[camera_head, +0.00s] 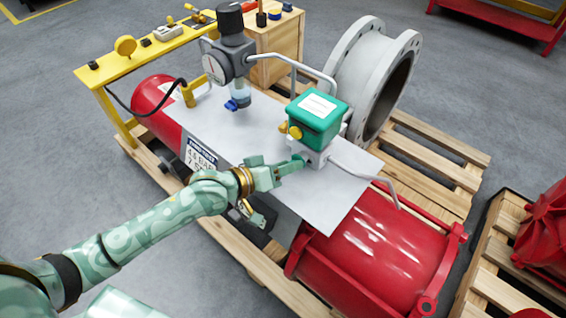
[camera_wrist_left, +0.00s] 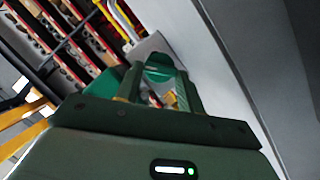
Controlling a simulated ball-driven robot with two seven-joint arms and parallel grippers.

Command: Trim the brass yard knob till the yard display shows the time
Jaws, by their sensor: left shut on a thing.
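My left gripper (camera_head: 298,164) reaches the grey valve block (camera_head: 314,155) under the green box (camera_head: 317,118). It is shut on a round green knob-like part (camera_wrist_left: 160,68), seen between the fingers in the left wrist view. A yellow brass-coloured knob (camera_head: 295,132) sticks out of the box's left side, above and apart from the fingers. I cannot tell whether any brass is hidden between the fingers. A white panel (camera_head: 200,155) with a dark header reads about "4.8 BAR" and "7 S"; my arm covers its lower part. I cannot make out a time display. My right gripper is not in view.
A grey plate (camera_head: 345,190) carries the valve, above a red cylinder (camera_head: 375,255). Grey pipes (camera_head: 292,62) run from the regulator with a gauge (camera_head: 215,65) towards the box. A yellow bench (camera_head: 100,75), a large grey flanged pipe (camera_head: 345,60) and wooden pallets (camera_head: 430,165) surround it.

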